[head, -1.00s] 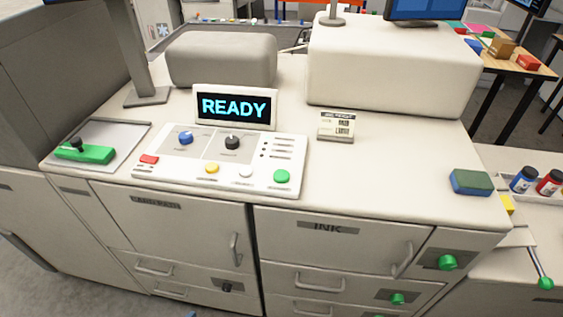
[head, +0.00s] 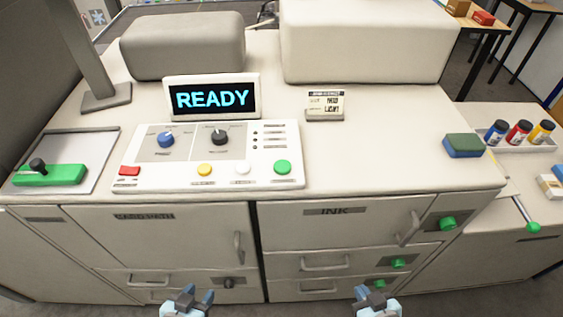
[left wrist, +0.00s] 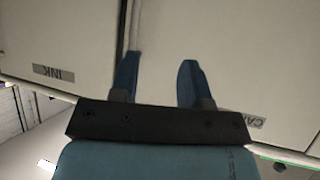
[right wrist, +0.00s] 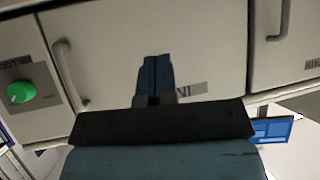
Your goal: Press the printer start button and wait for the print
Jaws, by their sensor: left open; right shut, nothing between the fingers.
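The printer's control panel (head: 215,180) lies on top of the cabinet, with a green button (head: 282,167) at its front right corner. Red (head: 129,171), yellow (head: 204,169) and white (head: 243,168) buttons sit along the same front edge. The display (head: 212,99) behind the panel reads READY. My left gripper (head: 188,294) is open and empty in front of the cabinet doors; its spread fingers show in the left wrist view (left wrist: 158,80). My right gripper (head: 376,293) is shut and empty in front of the ink drawers; its fingers are together in the right wrist view (right wrist: 154,78).
A job card (head: 325,105) stands right of the display. A green and blue block (head: 464,146) lies near the top's right edge. Door handles and green knobs (head: 447,223) stick out of the cabinet front.

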